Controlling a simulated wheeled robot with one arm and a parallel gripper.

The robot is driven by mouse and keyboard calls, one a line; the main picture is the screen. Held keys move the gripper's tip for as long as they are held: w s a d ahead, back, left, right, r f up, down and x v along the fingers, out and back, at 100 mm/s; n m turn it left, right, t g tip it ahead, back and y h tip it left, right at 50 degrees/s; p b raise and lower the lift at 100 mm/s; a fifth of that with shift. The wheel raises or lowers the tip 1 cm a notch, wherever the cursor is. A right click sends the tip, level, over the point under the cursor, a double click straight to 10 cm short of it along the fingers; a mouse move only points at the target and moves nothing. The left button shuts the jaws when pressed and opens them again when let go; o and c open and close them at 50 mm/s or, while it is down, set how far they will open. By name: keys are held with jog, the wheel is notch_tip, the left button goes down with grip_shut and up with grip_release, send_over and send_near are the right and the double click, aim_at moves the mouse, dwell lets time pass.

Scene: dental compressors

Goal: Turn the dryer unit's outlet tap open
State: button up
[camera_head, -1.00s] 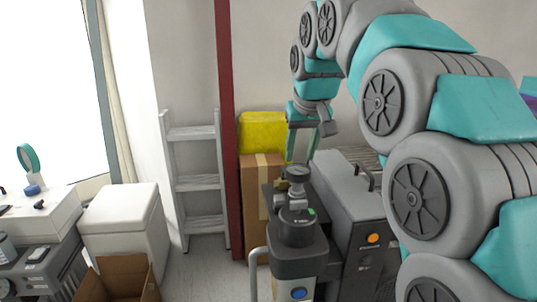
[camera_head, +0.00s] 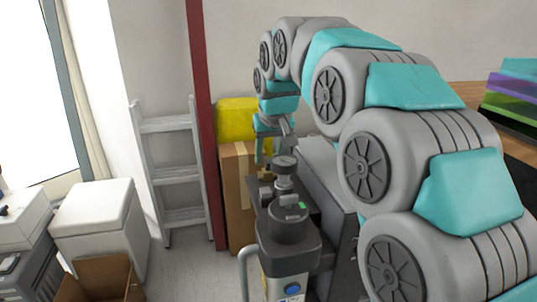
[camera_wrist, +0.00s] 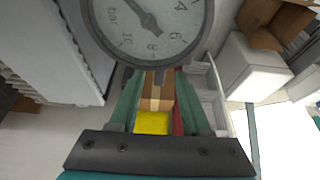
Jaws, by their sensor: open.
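A dark unit (camera_head: 289,247) with a blue button stands low in the middle of the head view, topped by a round gauge (camera_head: 285,163). A small brassy fitting (camera_head: 266,174), perhaps the tap, shows behind the gauge. I cannot tell for sure which unit is the dryer. My gripper (camera_head: 270,157) is open and points down just behind and above the gauge, close to the fitting. In the wrist view, the gauge dial (camera_wrist: 148,22) fills the top, beyond my open fingers (camera_wrist: 157,76). No tap handle shows clearly between them.
A grey unit (camera_head: 325,170) stands right beside the dark one, partly hidden by my arm. A cardboard box (camera_head: 236,200) with a yellow item (camera_head: 237,112) on it, a red post (camera_head: 205,130) and a ladder (camera_head: 170,170) stand behind.

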jog(key=shift+w+f, duration=0.1)
jog(key=shift+f, duration=0.05)
grip_shut()
dwell(0.5)
